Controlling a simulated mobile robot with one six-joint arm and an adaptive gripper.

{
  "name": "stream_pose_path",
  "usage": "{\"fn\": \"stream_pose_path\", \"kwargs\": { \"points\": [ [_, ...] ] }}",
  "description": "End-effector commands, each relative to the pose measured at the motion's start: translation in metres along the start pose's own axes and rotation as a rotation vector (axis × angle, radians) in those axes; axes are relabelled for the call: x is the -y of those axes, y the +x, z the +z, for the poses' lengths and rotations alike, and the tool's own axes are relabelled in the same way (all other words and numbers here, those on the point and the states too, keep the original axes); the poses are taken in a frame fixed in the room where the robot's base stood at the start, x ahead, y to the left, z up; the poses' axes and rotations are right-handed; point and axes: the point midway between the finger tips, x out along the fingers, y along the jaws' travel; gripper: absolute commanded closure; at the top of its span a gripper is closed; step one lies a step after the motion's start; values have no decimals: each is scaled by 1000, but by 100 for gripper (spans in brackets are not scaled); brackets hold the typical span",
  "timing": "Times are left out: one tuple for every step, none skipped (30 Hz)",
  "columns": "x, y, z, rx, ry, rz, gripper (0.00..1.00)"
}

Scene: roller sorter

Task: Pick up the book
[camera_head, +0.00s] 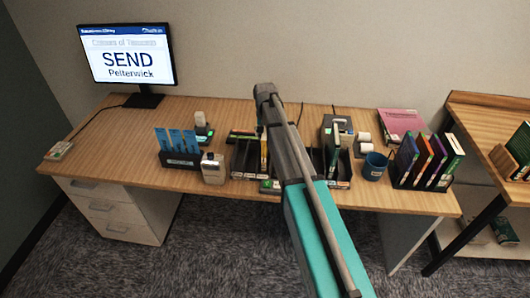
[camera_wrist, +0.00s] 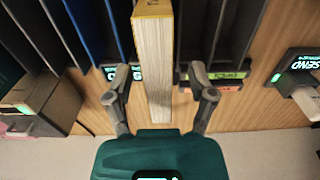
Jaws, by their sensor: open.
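A book (camera_wrist: 153,60) stands on edge in a dark slotted rack in the wrist view, its pale page edges facing up and a yellow-brown end at the top. My gripper (camera_wrist: 158,82) is open, with one finger on each side of the book and a visible gap on both sides. In the head view my arm crosses the middle of the desk and hides my fingers. A thin upright book (camera_head: 264,150) with a yellowish edge shows just left of my arm there and seems to be the same one.
The dark rack (camera_head: 244,160) stands on the wooden desk (camera_head: 115,150). A monitor (camera_head: 127,54) reads "SEND Pelterwick". A blue mug (camera_head: 375,166) and a holder with several books (camera_head: 420,160) stand at the right. A small "SEND" display (camera_wrist: 298,65) is beside the rack. The desk's left part is mostly clear.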

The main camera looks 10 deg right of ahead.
Motion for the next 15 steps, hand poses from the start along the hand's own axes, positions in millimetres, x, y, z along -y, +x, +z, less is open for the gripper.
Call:
{"fn": "stream_pose_path", "kwargs": {
  "points": [
    [0, 8, 0, 0, 0, 0, 29],
    [0, 10, 0, 0, 0, 0, 29],
    [0, 13, 0, 0, 0, 0, 29],
    [0, 14, 0, 0, 0, 0, 29],
    [-1, 16, 0, 0, 1, 0, 29],
    [-1, 17, 0, 0, 1, 0, 29],
    [-1, 18, 0, 0, 1, 0, 29],
    [-1, 19, 0, 0, 1, 0, 29],
    [-1, 20, 0, 0, 1, 0, 29],
    [-1, 20, 0, 0, 1, 0, 29],
    [-1, 20, 0, 0, 1, 0, 29],
    [-1, 20, 0, 0, 1, 0, 29],
    [-1, 20, 0, 0, 1, 0, 29],
    [-1, 20, 0, 0, 1, 0, 29],
    [-1, 20, 0, 0, 1, 0, 29]
  ]
}}
